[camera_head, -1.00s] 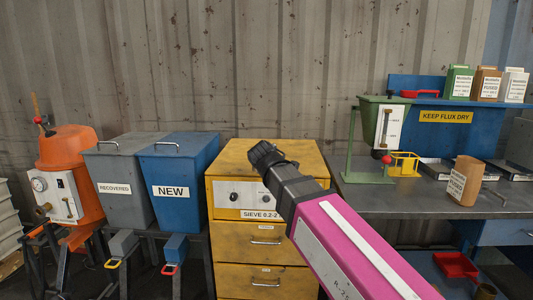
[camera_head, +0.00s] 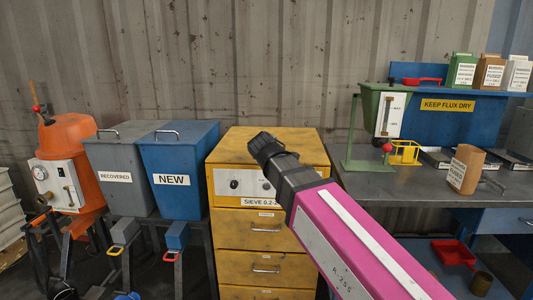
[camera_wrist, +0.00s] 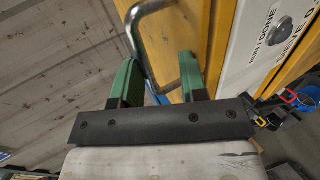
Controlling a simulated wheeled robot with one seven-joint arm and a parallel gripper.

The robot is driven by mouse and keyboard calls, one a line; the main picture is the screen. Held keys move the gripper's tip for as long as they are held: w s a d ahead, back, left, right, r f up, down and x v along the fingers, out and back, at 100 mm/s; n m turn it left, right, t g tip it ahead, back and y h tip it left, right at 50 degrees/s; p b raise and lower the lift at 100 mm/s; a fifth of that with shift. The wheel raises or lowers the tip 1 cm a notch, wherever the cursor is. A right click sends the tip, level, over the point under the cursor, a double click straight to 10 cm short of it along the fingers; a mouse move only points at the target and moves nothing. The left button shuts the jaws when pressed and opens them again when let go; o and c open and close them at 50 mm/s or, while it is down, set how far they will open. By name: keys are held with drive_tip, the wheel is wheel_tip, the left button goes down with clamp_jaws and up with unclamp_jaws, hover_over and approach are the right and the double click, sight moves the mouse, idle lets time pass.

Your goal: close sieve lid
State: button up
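The sieve is the yellow cabinet (camera_head: 235,146) with a white "SIEVE 0.2-2" panel; in the head view its top looks flat, partly covered by my arm. My gripper (camera_head: 268,150) appears in front of its upper part; its fingertips cannot be made out there. In the wrist view, my gripper (camera_wrist: 158,78) has two green fingers spaced apart. A bent metal handle (camera_wrist: 143,45) on the yellow side runs between or just beyond them; contact cannot be told. The sieve's white panel (camera_wrist: 262,30) and dark knob show at the right.
A blue "NEW" bin (camera_head: 180,195) and a grey "RECOVERED" bin (camera_head: 118,190) stand left of the sieve, with an orange machine (camera_head: 70,150) beyond. The grey workbench (camera_head: 400,190) on the right carries a green hopper (camera_head: 385,110). A corrugated wall (camera_head: 240,60) closes the back.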

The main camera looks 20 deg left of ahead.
drive_tip(key=v, duration=1)
drive_tip(key=shift+s+d, duration=0.15)
drive_tip(key=shift+s, duration=0.2)
drive_tip(key=shift+r, duration=0.1)
